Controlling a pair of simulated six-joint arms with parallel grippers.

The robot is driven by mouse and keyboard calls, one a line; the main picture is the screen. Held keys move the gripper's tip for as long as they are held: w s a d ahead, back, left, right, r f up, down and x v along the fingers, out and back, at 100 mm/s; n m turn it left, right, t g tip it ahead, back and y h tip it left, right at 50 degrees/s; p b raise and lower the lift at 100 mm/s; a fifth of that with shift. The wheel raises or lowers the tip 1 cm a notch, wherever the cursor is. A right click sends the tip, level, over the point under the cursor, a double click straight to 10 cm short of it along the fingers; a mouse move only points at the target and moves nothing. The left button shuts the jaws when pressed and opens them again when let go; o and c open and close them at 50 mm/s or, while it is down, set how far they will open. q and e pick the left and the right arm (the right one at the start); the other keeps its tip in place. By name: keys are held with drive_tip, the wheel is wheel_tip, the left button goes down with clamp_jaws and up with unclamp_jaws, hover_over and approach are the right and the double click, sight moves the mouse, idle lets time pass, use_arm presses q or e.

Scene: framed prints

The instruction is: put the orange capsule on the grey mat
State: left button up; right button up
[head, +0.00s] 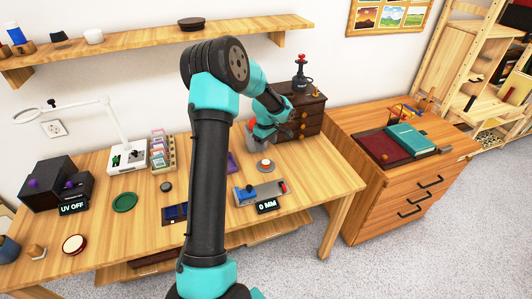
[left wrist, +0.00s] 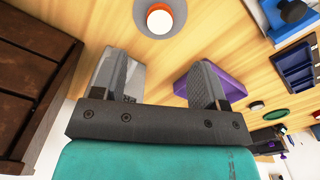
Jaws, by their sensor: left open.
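A small round piece with an orange rim and pale top (head: 266,162) sits on a grey round base on the wooden desk; it also shows at the top of the left wrist view (left wrist: 160,18). I cannot tell whether it is the orange capsule. My left gripper (head: 252,139) is open over the back of the desk, beside the dark drawer chest. In the left wrist view its fingers (left wrist: 163,84) are apart with bare wood between them. A pale grey item (left wrist: 132,76) shows beside one finger. My right gripper is out of view.
A purple item (left wrist: 225,82) lies near the other finger. The dark drawer chest (head: 308,118) stands close to the gripper. A blue and grey device (head: 262,193) is at the desk's front. A cabinet (head: 400,185) at right bears a maroon tray (head: 372,143) and teal book.

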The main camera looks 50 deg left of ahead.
use_arm(q)
wheel_tip(320, 180, up, 2)
drive_tip(key=shift+r, duration=0.1)
idle(0.5)
